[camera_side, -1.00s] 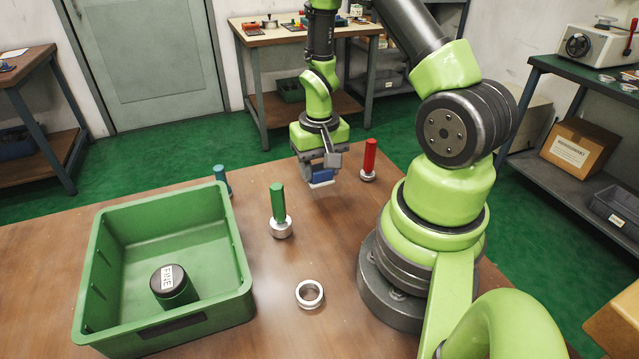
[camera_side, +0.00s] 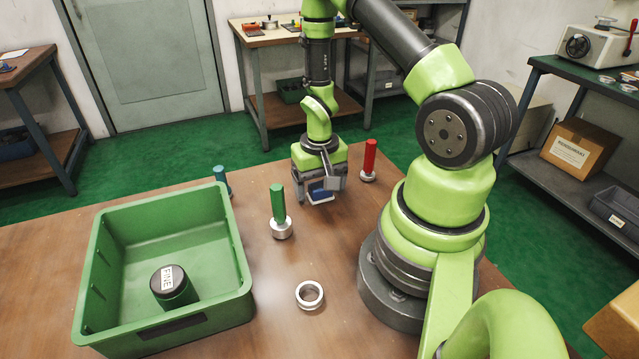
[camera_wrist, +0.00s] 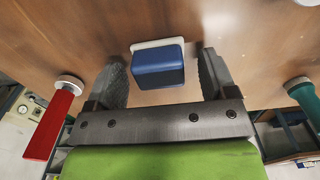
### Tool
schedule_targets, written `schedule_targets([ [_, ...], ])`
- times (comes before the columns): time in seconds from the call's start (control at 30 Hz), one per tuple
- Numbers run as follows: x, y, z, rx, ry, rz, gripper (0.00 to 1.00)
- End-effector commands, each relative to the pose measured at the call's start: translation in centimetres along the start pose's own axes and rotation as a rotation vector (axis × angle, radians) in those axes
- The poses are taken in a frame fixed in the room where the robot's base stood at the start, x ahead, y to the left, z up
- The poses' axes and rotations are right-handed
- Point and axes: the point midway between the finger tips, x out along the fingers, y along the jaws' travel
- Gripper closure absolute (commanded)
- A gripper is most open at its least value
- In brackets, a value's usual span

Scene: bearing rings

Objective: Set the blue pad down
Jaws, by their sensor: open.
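The blue pad (camera_side: 321,197) has a white underside layer and sits at the table top below my gripper (camera_side: 320,190) in the side view. In the wrist view the blue pad (camera_wrist: 158,68) lies between the two dark fingers of my gripper (camera_wrist: 163,72). The fingers are spread, with a visible gap on each side of the pad, so they do not grip it. The pad's white edge shows along its far side. The side view partly hides the pad behind the fingers.
A red-handled tool (camera_side: 369,160), a green-handled one (camera_side: 278,205) and a teal one (camera_side: 222,180) stand around the pad. A metal ring (camera_side: 309,295) lies on the wooden table (camera_side: 350,215). A green bin (camera_side: 240,290) holding a dark "FINE" jar (camera_side: 174,287) stands left.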

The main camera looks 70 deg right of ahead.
Motion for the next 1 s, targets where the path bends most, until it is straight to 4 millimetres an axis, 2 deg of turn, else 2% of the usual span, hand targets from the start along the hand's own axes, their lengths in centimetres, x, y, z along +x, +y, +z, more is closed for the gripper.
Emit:
schedule_targets([
  [0.13,-0.2,0.0,0.0,0.0,0.001,0.0,0.22],
  [0.27,-1.4,0.0,-0.1,0.0,0.005,-0.001,0.22],
  [0.7,-9.3,0.0,-0.1,0.001,0.007,-0.002,0.22],
  [1.0,-12.3,-0.1,0.0,-0.005,0.009,-0.003,0.22],
])
